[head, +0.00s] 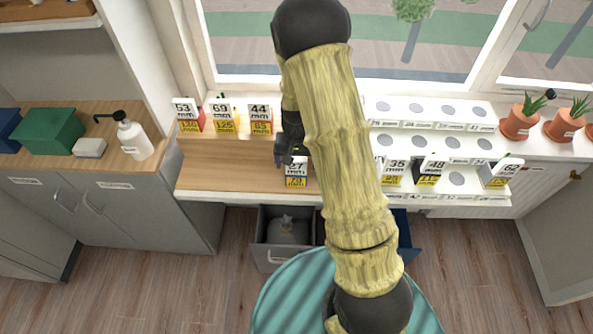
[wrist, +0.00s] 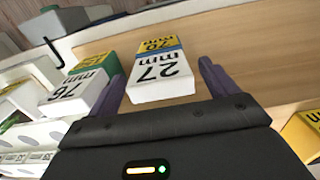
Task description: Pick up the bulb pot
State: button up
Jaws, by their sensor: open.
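Several small square blocks with number labels stand on the stepped window shelf; I cannot tell for certain which is the bulb pot. The one marked 27 mm (head: 296,182) stands at the front edge of the wooden part, directly below my gripper (head: 288,156). In the wrist view this white, yellow and blue labelled block (wrist: 160,80) lies between the two purple fingers of my open gripper (wrist: 163,66). My arm hides part of the shelf.
A block marked 76 (wrist: 75,92) stands close beside the left finger. Blocks marked 53 (head: 184,115), 69 (head: 222,117) and 44 (head: 260,117) stand behind. More blocks stand to the right, including one marked 48 (head: 430,170). Terracotta pots (head: 519,123) stand at far right.

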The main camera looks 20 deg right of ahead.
jog(key=shift+w+f, duration=0.1)
jog(key=shift+f, duration=1.45)
jog(key=shift+c, duration=0.3)
jog(key=c, duration=1.3)
jog(key=shift+o, duration=0.2)
jog(key=shift+r, duration=0.1)
notch_tip(320, 180, up, 10)
jog(key=shift+f+b, duration=0.1)
jog(key=shift+b, duration=0.6)
